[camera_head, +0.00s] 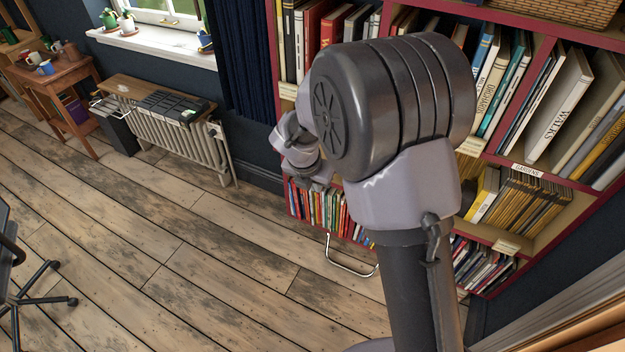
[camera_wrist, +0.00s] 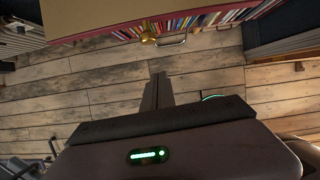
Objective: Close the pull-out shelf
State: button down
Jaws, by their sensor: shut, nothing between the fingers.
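A tan board with a red front edge, which looks like the pull-out shelf (camera_wrist: 100,18), juts out across the top of the wrist view. A round brass knob (camera_wrist: 148,38) sits at its front edge. My gripper (camera_wrist: 158,76) is shut and empty, its fingers pointing toward the knob with floor showing between them. The fingers appear apart from the shelf and knob. In the head view my arm covers the middle of the bookcase, so the pull-out shelf and my fingertips are hidden there.
The red bookcase (camera_head: 540,170) is packed with books. A silver loop handle (camera_head: 352,268) sticks out low at its front, also in the wrist view (camera_wrist: 172,43). A radiator (camera_head: 185,140) and a small wooden table (camera_head: 62,85) stand left. The plank floor (camera_head: 150,240) is mostly clear.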

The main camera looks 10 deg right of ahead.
jog(key=w+d, duration=0.1)
jog(key=w+f, duration=0.1)
jog(key=w+d+f, duration=0.1)
jog(key=w, duration=0.1)
jog(key=shift+d+b, duration=0.3)
jog(key=shift+b, duration=0.1)
jog(key=shift+d+r, duration=0.1)
jog(key=shift+r, duration=0.05)
